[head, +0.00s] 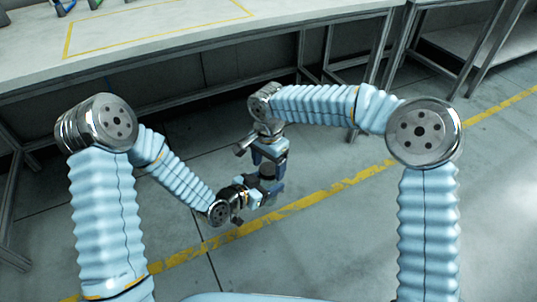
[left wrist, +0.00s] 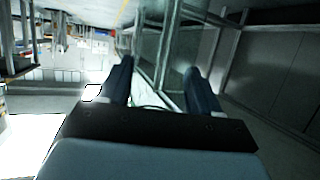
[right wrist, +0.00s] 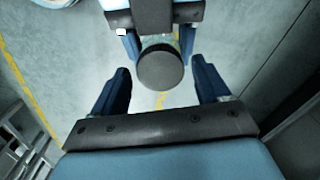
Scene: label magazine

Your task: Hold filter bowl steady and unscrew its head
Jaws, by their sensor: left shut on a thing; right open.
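The filter's round dark head (right wrist: 160,68) faces my right wrist camera, and it is a small dark shape in the head view (head: 267,171). My left gripper (head: 268,187) is shut on the filter bowl, holding it in the air above the floor. The bowl is mostly hidden behind the head and fingers; in the left wrist view it looks clear between the two fingers (left wrist: 160,85), its outline hard to make out. My right gripper (right wrist: 160,88) is open just above the filter, its fingers on either side of the head with gaps, apart from it.
A long white workbench (head: 180,45) with a yellow taped outline stands across the back. Another bench (head: 490,60) is at the right. The grey floor (head: 340,240) with a yellow line lies under the grippers. The space around the filter is clear.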

